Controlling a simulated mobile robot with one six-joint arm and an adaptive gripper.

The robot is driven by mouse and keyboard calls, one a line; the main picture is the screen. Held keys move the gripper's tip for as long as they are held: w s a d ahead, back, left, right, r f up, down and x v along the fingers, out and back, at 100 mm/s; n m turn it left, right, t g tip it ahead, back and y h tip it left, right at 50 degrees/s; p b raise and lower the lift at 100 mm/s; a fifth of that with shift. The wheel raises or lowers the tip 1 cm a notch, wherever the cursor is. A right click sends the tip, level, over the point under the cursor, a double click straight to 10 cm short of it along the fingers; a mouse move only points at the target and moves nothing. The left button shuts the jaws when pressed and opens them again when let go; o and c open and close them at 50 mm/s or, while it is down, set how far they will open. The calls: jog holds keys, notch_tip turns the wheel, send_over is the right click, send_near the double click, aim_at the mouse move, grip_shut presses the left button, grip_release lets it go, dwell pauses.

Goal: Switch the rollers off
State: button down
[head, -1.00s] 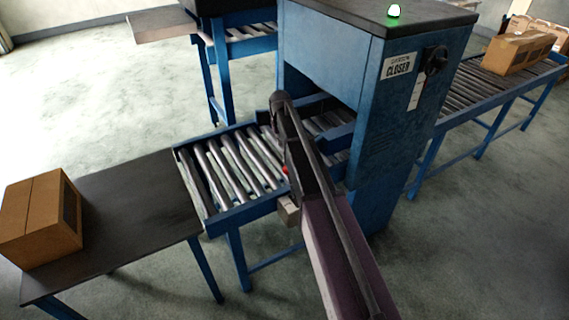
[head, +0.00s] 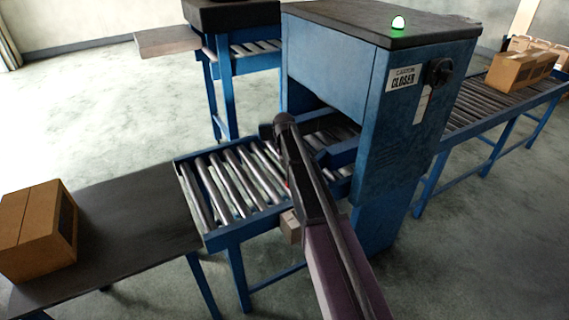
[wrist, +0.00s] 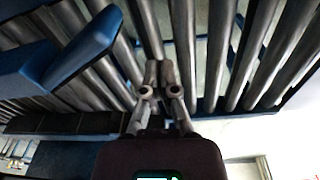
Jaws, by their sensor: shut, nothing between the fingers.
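The rollers (head: 222,186) are a short bed of grey metal rollers in a blue frame at the front of the blue carton closer (head: 335,62). They also fill much of the wrist view (wrist: 240,60). A small beige box (head: 290,228) sits on the near side of the roller frame, partly covered by my arm. A speck of red shows just above it, beside my arm; I cannot tell if it is a switch. My gripper (wrist: 160,70) is shut and empty over the rollers. In the head view my arm mostly hides it.
A dark table (head: 135,215) with a cardboard carton (head: 38,232) adjoins the rollers at left. The closer carries a lit green lamp (head: 398,23) and a black knob (head: 439,72). Another roller conveyor (head: 490,105) with a carton (head: 522,69) runs at right.

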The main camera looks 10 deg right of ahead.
jog(key=shift+s+d+f+b, duration=0.2)
jog(key=shift+s+f+b, duration=0.65)
jog(key=shift+f+b, duration=0.25)
jog(key=shift+s+d+f+b, duration=0.15)
jog(key=shift+s+f+b, duration=0.75)
jog(key=shift+f, duration=0.3)
jog(key=shift+w, duration=0.1)
jog(key=shift+d, duration=0.1)
jog(key=shift+d, duration=0.1)
